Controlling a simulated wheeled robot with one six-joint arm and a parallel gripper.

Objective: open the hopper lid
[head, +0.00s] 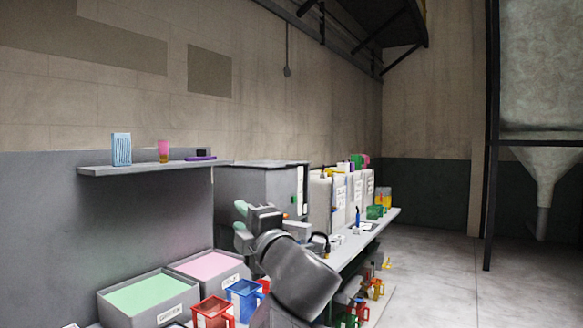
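A grey box-shaped machine (240,195) stands at the back of the bench in the head view, with a thin dark-edged flat top (262,163) that looks like a closed lid. I cannot tell for sure that this is the hopper lid. My gripper (241,218) is in front of the machine's lower front, below its top. Pale greenish finger pads show at its left end, and nothing is clearly held. My wrist and forearm hide the machine's lower right part. The finger gap is too small and side-on to read.
Open bins of green (150,296) and pink (207,266) material sit at lower left, beside red (212,312) and blue (244,298) jugs. A wall shelf (150,169) is at left. White containers (320,203) line the bench behind my arm. The floor at right is clear.

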